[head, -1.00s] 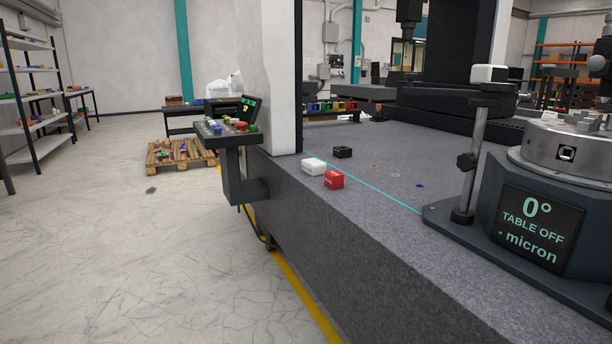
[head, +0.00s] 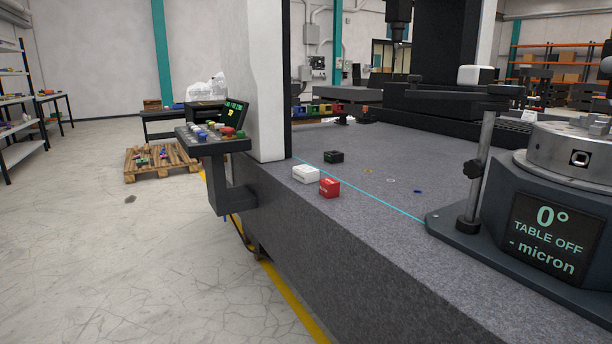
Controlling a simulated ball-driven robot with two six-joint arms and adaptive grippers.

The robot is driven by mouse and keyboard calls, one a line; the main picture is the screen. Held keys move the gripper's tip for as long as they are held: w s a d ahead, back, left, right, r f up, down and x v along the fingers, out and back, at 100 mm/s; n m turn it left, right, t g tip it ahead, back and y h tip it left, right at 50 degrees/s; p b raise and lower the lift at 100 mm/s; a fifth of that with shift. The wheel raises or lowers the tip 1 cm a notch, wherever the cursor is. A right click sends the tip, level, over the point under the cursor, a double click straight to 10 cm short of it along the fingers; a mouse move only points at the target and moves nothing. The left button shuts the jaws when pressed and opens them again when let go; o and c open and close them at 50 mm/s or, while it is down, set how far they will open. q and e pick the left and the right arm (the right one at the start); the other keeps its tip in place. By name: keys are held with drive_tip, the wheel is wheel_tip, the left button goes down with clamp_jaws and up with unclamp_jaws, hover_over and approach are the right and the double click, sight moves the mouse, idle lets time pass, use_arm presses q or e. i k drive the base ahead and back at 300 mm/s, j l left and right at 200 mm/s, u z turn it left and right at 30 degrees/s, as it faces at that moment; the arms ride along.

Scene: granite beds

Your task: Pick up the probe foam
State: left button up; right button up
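Three small blocks lie together on the near left part of the granite bed (head: 400,225): a white box (head: 305,174), a red box (head: 329,187) and a black block (head: 334,156) behind them. Which of them, if any, is the probe foam I cannot tell; no foam is clearly recognisable. A small orange ring, a pale ring and a blue piece (head: 417,191) lie to their right. Neither of my grippers is in view.
A control panel (head: 212,138) juts from the bed's left side by a white column (head: 254,80). A rotary table with a display (head: 553,230) and a post (head: 483,160) stand at right.

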sight(306, 174)
drive_tip(key=i+j, duration=0.25)
drive_tip(key=i, duration=0.15)
drive_tip(key=i+j+u, duration=0.1)
drive_tip(key=i+j, duration=0.45)
drive_tip(key=i, duration=0.25)
